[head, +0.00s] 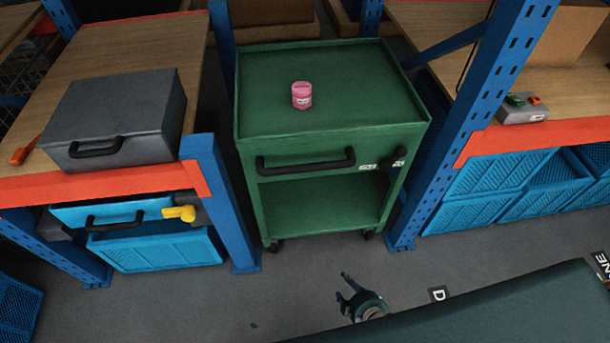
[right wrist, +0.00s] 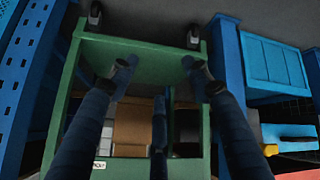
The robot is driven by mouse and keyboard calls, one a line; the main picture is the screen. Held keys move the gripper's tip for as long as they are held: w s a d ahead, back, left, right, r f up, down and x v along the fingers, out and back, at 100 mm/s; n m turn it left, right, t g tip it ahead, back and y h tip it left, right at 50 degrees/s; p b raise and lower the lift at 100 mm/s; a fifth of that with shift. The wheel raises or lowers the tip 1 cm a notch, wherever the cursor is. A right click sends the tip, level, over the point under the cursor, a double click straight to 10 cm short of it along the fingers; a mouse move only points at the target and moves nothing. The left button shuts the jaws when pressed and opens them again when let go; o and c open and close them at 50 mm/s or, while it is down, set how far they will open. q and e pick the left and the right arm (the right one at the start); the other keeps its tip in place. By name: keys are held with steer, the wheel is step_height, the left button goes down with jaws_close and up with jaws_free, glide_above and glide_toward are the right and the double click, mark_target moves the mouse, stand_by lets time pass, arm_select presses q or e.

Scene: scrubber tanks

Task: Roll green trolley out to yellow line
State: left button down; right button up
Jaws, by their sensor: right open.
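The green trolley (head: 325,90) stands between two blue-legged racks, with a pink jar (head: 302,95) upright on its top. A black handle bar (head: 305,160) runs across its front below the top, and casters show underneath. My right gripper (head: 345,287) is low in front of the trolley, apart from it, open and empty. The right wrist view shows the trolley (right wrist: 140,45) upside down beyond the spread fingers (right wrist: 158,70). No yellow line shows in either view. My left gripper is not in view.
A grey case (head: 120,115) sits on the left rack, with blue crates (head: 150,245) below. A blue rack post (head: 215,195) stands close to the trolley's left, another (head: 430,180) on its right. Grey floor (head: 280,285) is clear in front. A dark green surface (head: 500,315) fills the lower right.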

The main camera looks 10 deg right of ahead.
steer(key=w+r+n+t+b, duration=0.3)
steer(key=w+r+b, duration=0.15)
steer(key=w, duration=0.45)
steer(key=n+t+y+b, duration=0.6)
steer(key=n+t+b, duration=0.2)
steer(key=n+b, duration=0.55)
glide_toward(307, 170)
steer(key=m+b, duration=0.1)
steer(key=m, duration=0.1)
steer(key=p+x, duration=0.1)
steer(key=x, duration=1)
steer(key=shift+f, duration=0.1)
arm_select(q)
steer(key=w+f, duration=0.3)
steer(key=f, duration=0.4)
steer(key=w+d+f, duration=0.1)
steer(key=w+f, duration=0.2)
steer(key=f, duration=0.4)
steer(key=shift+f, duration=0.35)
arm_select(e)
jaws_close()
